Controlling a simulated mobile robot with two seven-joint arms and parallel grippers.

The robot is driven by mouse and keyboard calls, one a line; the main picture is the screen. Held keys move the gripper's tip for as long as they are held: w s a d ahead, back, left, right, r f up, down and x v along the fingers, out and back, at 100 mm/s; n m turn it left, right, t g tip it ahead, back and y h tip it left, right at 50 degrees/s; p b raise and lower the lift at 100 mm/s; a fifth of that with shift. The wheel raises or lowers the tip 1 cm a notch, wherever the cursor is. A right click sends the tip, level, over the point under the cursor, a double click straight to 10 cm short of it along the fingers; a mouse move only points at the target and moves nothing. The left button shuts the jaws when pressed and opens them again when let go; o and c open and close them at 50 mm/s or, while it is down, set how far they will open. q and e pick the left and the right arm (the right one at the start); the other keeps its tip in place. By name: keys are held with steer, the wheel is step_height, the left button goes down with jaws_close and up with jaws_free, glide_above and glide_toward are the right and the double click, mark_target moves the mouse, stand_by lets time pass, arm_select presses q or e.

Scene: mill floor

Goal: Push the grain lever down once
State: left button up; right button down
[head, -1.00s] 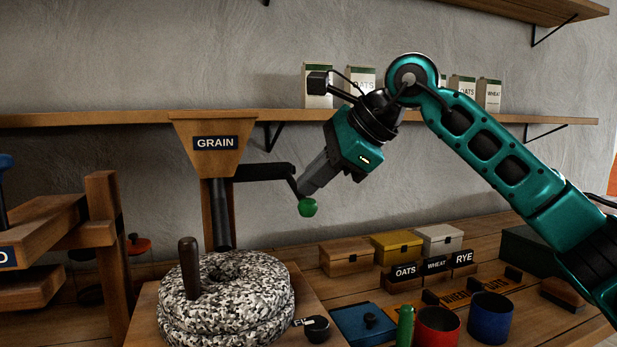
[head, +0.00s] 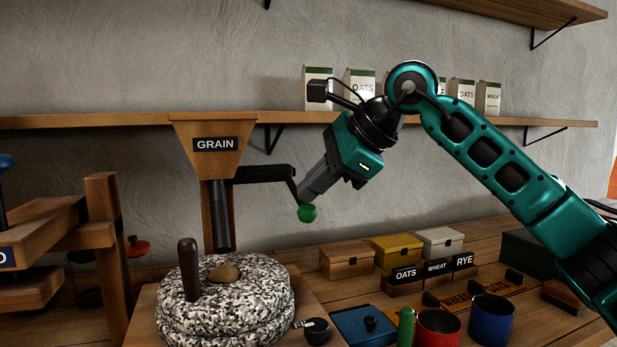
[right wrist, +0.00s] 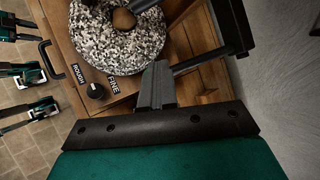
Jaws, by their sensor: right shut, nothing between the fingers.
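The grain hopper (head: 212,160) is a wooden funnel with a GRAIN label on a post above the millstone. A black lever arm (head: 262,173) runs right from below it and bends down to a green knob (head: 308,213). My right gripper (head: 305,196) is shut and empty, its tips at the lever's bent end just above the knob; I cannot tell whether they touch. A small brown heap (head: 224,272) lies in the millstone's centre. My left gripper is not visible in the head view.
The speckled millstone (head: 260,305) with an upright handle (head: 188,270) stands below the hopper. Wooden, yellow and white boxes (head: 349,260), red and blue cups (head: 491,319) and label blocks stand to the right. A wall shelf (head: 80,121) runs behind my arm.

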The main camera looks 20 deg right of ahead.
steer(key=shift+r+p, duration=2.5)
steer(key=shift+r, duration=0.25)
step_height(320, 180, up, 5)
steer(key=p, duration=0.4)
steer(key=shift+p, duration=0.3)
